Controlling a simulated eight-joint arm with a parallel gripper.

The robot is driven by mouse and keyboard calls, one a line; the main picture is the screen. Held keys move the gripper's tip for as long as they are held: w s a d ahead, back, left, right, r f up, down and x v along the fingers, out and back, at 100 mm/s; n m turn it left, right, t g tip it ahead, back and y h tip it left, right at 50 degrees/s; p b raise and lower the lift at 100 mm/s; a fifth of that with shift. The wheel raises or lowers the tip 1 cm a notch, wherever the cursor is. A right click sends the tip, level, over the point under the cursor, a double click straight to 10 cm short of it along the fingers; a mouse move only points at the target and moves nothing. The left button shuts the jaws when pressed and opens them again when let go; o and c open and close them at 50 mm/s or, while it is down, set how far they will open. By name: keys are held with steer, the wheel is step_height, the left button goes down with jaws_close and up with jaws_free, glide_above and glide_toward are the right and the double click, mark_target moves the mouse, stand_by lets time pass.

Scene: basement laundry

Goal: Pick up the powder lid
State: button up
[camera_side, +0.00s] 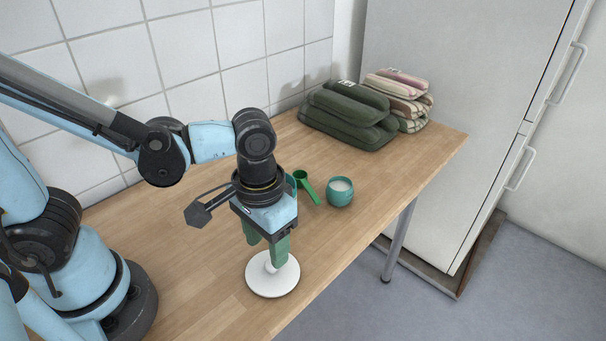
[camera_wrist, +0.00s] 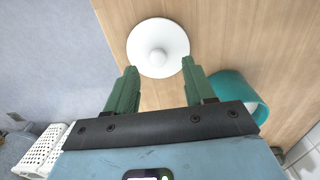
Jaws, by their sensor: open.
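The powder lid (camera_side: 273,281) is a white round disc with a small knob at its centre, lying flat on the wooden table. It also shows in the wrist view (camera_wrist: 158,36), at the top between the finger directions. My gripper (camera_side: 266,250) points down just above the lid, its green fingers apart and empty. In the side view one finger overlaps the knob area, so I cannot tell whether it touches. In the wrist view my gripper (camera_wrist: 160,88) has its two green fingertips spread on either side, with the lid beyond them.
Folded green towels (camera_side: 347,115) and patterned cloths (camera_side: 403,100) lie farther back. The table's front edge is close to the lid. White baskets (camera_wrist: 42,148) show in the wrist view.

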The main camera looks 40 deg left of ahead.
mark_target(264, 280)
steer(key=f, duration=0.2)
steer(key=shift+w+d+f, duration=0.2)
steer(key=shift+f, duration=1)
jaws_close()
